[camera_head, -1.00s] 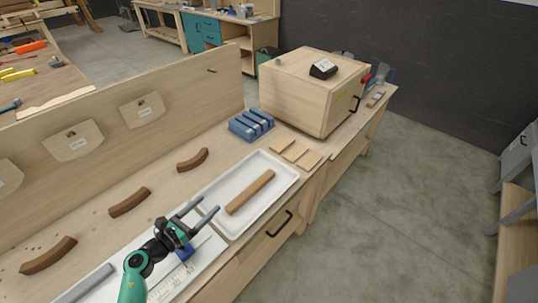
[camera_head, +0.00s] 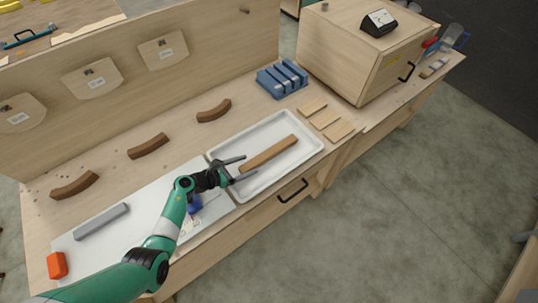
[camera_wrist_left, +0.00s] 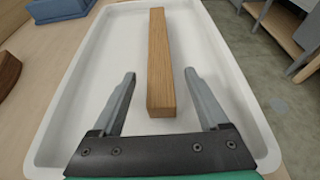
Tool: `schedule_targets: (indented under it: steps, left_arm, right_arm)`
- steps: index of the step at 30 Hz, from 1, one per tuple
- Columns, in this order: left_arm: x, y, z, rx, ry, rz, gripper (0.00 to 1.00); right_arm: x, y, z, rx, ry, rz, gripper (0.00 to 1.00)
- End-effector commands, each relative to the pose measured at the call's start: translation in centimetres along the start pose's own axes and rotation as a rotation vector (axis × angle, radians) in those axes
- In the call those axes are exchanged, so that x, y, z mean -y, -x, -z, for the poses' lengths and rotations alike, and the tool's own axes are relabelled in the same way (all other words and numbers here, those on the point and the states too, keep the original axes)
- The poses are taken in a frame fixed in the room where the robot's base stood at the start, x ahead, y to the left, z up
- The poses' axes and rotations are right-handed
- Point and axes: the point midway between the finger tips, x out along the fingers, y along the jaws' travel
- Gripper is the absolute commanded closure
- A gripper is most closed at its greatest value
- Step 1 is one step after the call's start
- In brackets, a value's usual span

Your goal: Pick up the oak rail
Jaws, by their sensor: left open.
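The oak rail (camera_head: 269,153) is a straight brown wooden bar lying in a white tray (camera_head: 307,152) in the head view. The wrist view shows both fingers of the left gripper (camera_wrist_left: 160,78) apart, with a gap on each side of the rail. My right gripper is not in view.
A blue slotted block (camera_head: 282,79) stands behind the tray, with thin wooden pieces (camera_head: 325,117) to its right. Curved brown pieces (camera_head: 148,146) lie along the back board. A grey bar (camera_head: 101,221) and an orange block (camera_head: 57,265) lie at left. A wooden cabinet (camera_head: 350,55) stands at back right.

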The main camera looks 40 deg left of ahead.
Motion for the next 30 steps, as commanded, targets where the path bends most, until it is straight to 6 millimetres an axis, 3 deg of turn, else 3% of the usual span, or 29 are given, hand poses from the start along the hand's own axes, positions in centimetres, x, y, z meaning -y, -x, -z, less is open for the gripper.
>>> schedule_targets:
  steps: [4,12,25,30]
  left_arm:
    - [0.1,-2.5,0.1,0.0,-0.001,0.001,0.22]
    - [0.0,-2.9,-0.2,0.0,-0.001,-0.002,0.22]
    - [0.0,-2.9,-0.2,0.0,0.0,-0.002,1.0]
    - [0.0,-2.9,-0.2,0.001,0.0,-0.002,1.0]
  right_arm:
    - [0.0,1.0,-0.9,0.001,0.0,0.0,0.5]
    - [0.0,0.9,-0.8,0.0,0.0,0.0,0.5]
    - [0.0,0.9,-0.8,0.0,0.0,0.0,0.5]
    - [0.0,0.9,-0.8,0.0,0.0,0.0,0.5]
